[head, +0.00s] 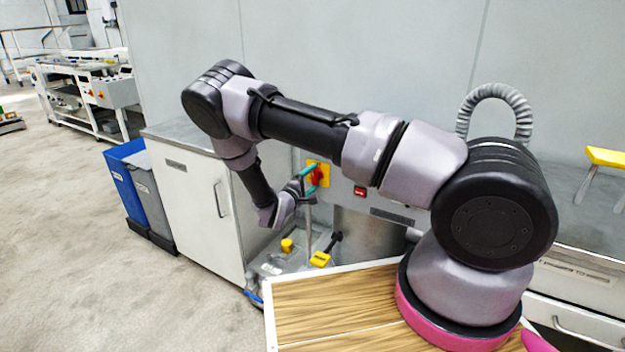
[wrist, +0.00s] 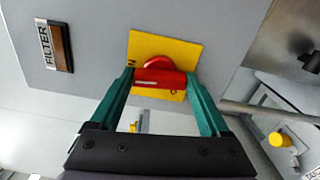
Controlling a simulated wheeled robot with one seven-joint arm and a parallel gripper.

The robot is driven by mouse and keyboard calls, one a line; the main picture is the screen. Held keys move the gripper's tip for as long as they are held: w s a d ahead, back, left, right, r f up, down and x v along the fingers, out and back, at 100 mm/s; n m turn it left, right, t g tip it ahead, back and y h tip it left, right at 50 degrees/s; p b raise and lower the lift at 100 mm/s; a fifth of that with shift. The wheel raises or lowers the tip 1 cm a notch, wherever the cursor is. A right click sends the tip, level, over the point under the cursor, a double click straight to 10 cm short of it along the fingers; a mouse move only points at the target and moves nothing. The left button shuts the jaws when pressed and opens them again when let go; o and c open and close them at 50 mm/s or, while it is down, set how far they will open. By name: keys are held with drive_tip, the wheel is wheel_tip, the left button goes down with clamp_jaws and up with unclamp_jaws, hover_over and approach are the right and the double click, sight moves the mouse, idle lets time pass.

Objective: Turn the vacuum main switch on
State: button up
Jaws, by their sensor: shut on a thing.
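The vacuum main switch is a red rotary knob (head: 318,176) on a yellow square plate (head: 325,168), fixed to the grey wall panel. In the wrist view the red knob (wrist: 158,77) stands out from the yellow plate (wrist: 150,45). My gripper (head: 308,178) reaches the switch from the left. In the wrist view its two green fingers (wrist: 160,80) are on either side of the knob's bar and closed on it. The bar lies roughly across between the fingertips. The fingertips cover the bar's ends.
A label marked FILTER (wrist: 54,46) is on the panel. A small red switch (head: 360,192) sits right of the main switch. A white cabinet (head: 190,205) stands left. Yellow-capped equipment (head: 320,259) and a pole (head: 308,230) are below my gripper. Blue and grey bins (head: 126,180) stand further left.

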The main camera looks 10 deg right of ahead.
drive_tip(key=shift+m, duration=0.6)
drive_tip(key=o, duration=1.2)
drive_tip(key=shift+s, duration=0.1)
drive_tip(key=v, duration=1)
drive_tip(key=shift+s+a, duration=0.25)
